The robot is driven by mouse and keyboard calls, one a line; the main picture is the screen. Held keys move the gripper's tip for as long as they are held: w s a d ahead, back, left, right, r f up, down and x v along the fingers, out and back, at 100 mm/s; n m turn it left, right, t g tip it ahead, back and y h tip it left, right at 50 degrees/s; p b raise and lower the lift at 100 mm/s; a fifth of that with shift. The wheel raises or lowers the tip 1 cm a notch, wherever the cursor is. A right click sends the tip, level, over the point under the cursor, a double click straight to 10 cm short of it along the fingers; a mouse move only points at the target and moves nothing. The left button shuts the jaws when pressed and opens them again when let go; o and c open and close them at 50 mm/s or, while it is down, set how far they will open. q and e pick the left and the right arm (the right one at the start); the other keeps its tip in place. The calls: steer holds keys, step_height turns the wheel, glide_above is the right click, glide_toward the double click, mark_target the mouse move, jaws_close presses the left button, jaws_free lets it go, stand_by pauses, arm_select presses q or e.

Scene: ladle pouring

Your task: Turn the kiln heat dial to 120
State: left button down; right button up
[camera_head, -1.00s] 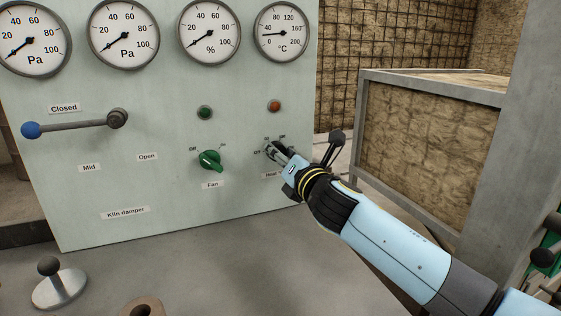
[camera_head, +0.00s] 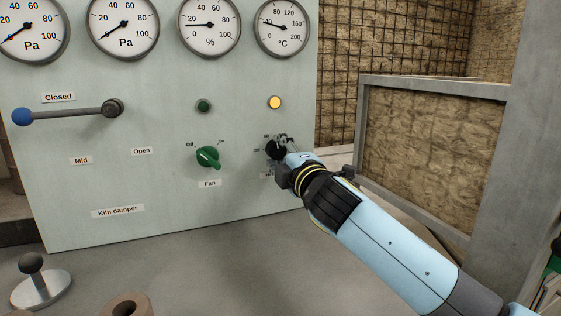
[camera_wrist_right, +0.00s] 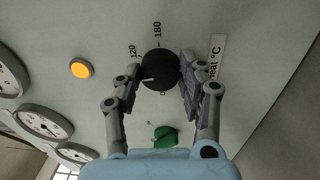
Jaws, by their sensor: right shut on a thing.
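The heat dial (camera_head: 272,150) is a black round knob low on the right of the pale green panel (camera_head: 160,200). My right gripper (camera_head: 281,146) is shut on it; in the head view it partly hides the dial and its scale. In the right wrist view the dial (camera_wrist_right: 160,68) sits between the two fingers of my right gripper (camera_wrist_right: 160,72). Its white mark points left, toward one finger, away from the 120 label (camera_wrist_right: 133,50) and the 180 label (camera_wrist_right: 157,30). Any label behind that finger is hidden. My left gripper is not in view.
A lit yellow lamp (camera_head: 275,102) is above the dial, below the °C gauge (camera_head: 282,28), whose needle is near 40. The green fan knob (camera_head: 207,157) is to the left. The damper lever (camera_head: 70,114) is at Closed. A framed block (camera_head: 430,150) stands right.

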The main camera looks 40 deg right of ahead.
steer(key=m+b, duration=0.2)
steer(key=m, duration=0.3)
steer(key=shift+f, duration=0.2)
steer(key=shift+m+h+b, duration=0.3)
steer(key=shift+m+b, duration=0.15)
steer(key=shift+m, duration=1.15)
steer(key=shift+g, duration=0.3)
steer(key=o, duration=1.2)
steer(key=shift+r, duration=0.15)
steer(key=shift+c, duration=0.2)
steer(key=v, duration=1.2)
steer(key=shift+a, duration=0.1)
